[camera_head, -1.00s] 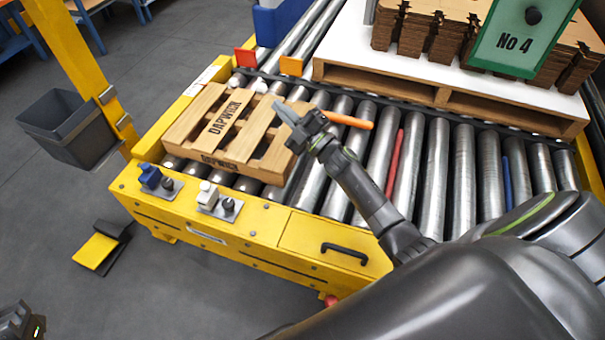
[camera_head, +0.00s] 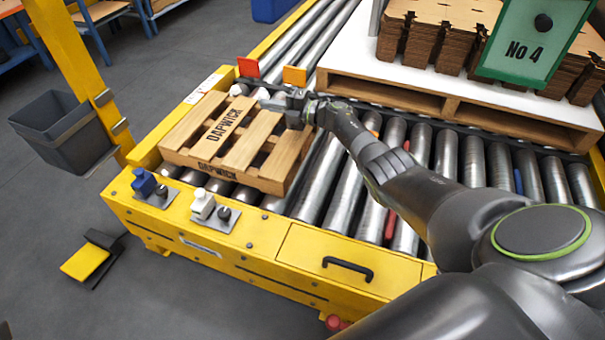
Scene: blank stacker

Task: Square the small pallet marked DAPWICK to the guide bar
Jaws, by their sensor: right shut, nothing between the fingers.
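The small wooden pallet marked DAPWICK (camera_head: 183,133) lies flat on the rollers at the left end of the conveyor. Its lettering shows on a top board and on the front edge. A dark bar (camera_head: 405,101) crosses the rollers behind it, probably the guide bar. The pallet's far edge is near this bar; I cannot tell whether they touch or are parallel. My right gripper (camera_head: 272,103) is shut and empty at the pallet's far right corner. It hides part of that corner and of the bar. I cannot tell whether it touches the wood. My left gripper is out of view.
A large pallet (camera_head: 440,97) with a white sheet and cardboard stacks stands beyond the bar, beside a green No 4 sign (camera_head: 535,38). Red (camera_head: 248,67) and orange (camera_head: 294,76) tabs stand behind the small pallet. Switches (camera_head: 203,204) sit on the yellow front frame.

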